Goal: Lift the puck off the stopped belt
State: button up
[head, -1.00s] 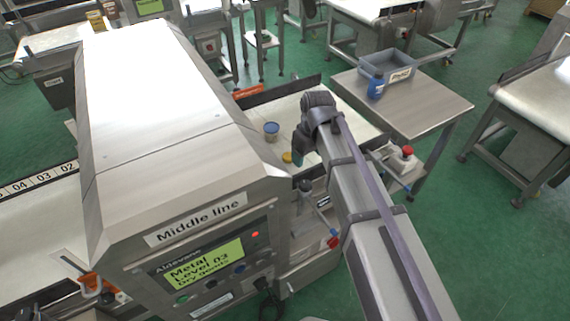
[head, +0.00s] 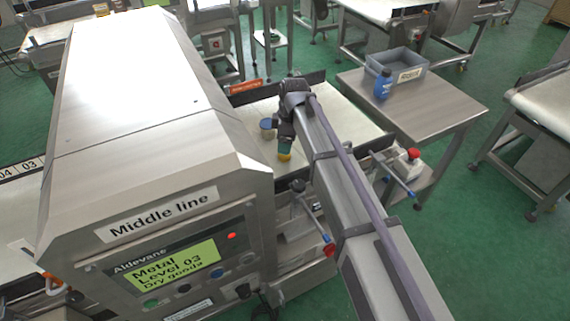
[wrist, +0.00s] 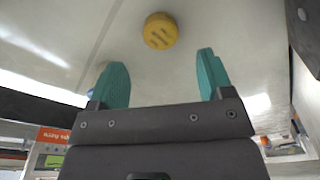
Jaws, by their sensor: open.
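The yellow puck (head: 284,157) lies on the pale belt (head: 345,112), just outside the metal detector's exit. In the wrist view the puck (wrist: 160,31) is round with dark slots on its face. It sits ahead of the fingertips, roughly centred between them and touching neither. My gripper (wrist: 163,60) is open with two teal fingers and nothing between them. In the head view my gripper (head: 285,146) is right at the puck and hides part of it. The exact gap between fingertips and puck cannot be told.
A blue-lidded jar (head: 267,130) stands on the belt close to the left of my gripper. The metal detector housing (head: 150,135) rises left of the belt. A dark side rail (head: 362,150) edges the belt. A steel table (head: 425,100) holds a blue bottle (head: 383,84) and a grey bin (head: 412,62).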

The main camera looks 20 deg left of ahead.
aim_at(284, 156)
jog(key=shift+f, duration=0.3)
notch_tip(284, 156, down, 5)
jog(key=b, duration=0.5)
jog(key=shift+s+a+f, duration=0.1)
jog(key=shift+a+f, duration=0.05)
jog(key=shift+f, duration=0.05)
jog(key=shift+r, duration=0.25)
jog(key=c, duration=1)
